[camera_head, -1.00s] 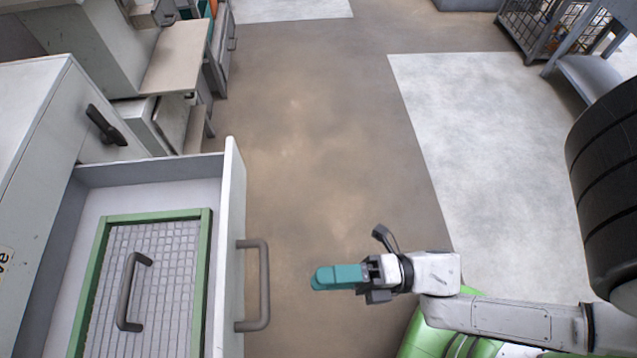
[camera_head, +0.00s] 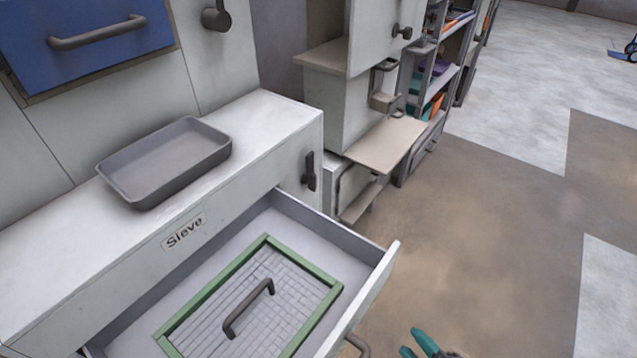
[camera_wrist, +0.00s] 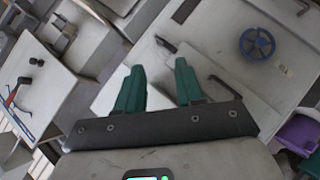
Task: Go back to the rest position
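My gripper (camera_head: 412,342) shows only as teal fingertips at the bottom edge of the head view, over the floor to the right of the open drawer. In the wrist view my gripper (camera_wrist: 159,64) has its two teal fingers clearly apart, with nothing between them. The rest of my arm is out of the head view.
The drawer labelled "Sieve" (camera_head: 388,262) stands pulled out, with a green-framed sieve (camera_head: 328,290) with a dark handle inside. A grey tray (camera_head: 125,190) sits on the cabinet top. A beige shelf (camera_head: 385,145) juts out behind. Floor to the right is clear.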

